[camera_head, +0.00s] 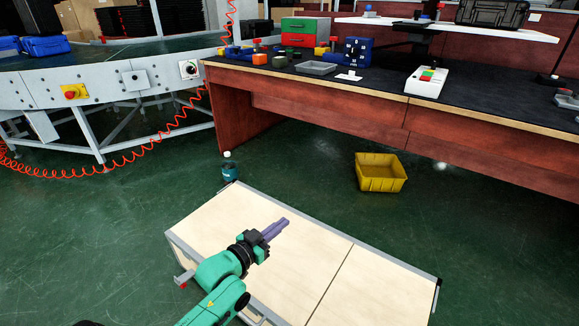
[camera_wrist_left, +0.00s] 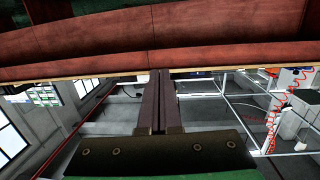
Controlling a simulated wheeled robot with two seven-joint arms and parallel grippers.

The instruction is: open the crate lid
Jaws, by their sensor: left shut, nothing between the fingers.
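The crate (camera_head: 400,268) stands on the green floor, with a pale wooden top and grey metal edging. Its lid (camera_head: 215,222) lies flat and closed, with a dark seam crossing the top to the right. My left gripper (camera_head: 284,223) is over the top with its purple fingers shut together and empty, pointing up and right. I cannot tell how far above the lid it is. The shut fingers also show in the left wrist view (camera_wrist_left: 160,75), where the crate is not visible. My arm hides part of the near edge. My right gripper is out of view.
A red-brown workbench (camera_head: 330,105) with a black top stands beyond the crate. A conveyor (camera_head: 120,85) with a coiled red hose is at the left. Floor left of the crate is clear.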

